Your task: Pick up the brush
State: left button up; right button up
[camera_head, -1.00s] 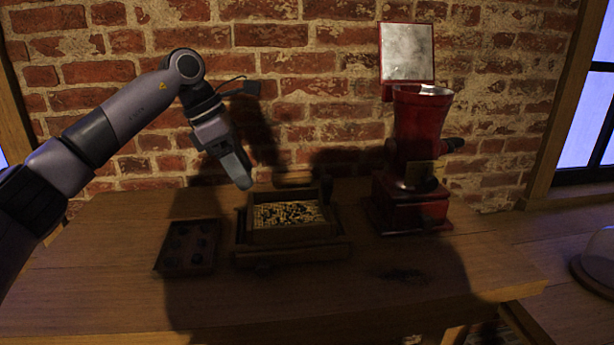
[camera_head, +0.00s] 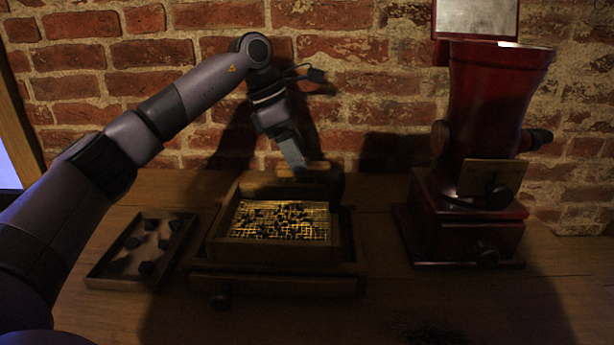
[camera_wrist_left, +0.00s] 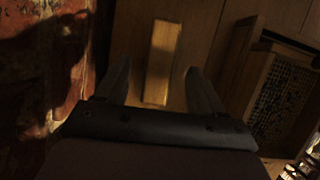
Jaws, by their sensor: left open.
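The brush appears as a light wooden bar (camera_head: 318,168) behind the sieve box, near the brick wall; its bristles cannot be made out. In the left wrist view the wooden bar (camera_wrist_left: 161,62) lies between the two spread fingers, lengthwise. My left gripper (camera_head: 294,162) points down at the bar, behind the box, and it also shows in the left wrist view (camera_wrist_left: 155,80). It is open, with nothing clamped. I cannot tell how far its fingertips are above the bar. My right gripper is not in view.
A red grinder (camera_head: 468,215) stands to the right. The brick wall (camera_head: 350,85) is close behind.

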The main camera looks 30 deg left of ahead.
pick_arm(q)
jog(key=x, duration=0.4)
jog(key=shift+w+d+f, duration=0.1)
jog(key=shift+d+f, duration=0.1)
jog(key=shift+f, duration=0.2)
jog(key=c, duration=1.1)
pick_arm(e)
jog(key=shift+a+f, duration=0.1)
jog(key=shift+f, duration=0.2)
pick_arm(q)
jog(key=shift+r+p, duration=2)
jog(key=shift+r, duration=8.05)
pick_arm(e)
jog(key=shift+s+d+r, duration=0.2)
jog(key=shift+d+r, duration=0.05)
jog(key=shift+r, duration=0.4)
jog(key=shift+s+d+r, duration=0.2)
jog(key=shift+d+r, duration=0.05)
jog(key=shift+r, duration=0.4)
pick_arm(q)
jog(key=shift+o, duration=0.8)
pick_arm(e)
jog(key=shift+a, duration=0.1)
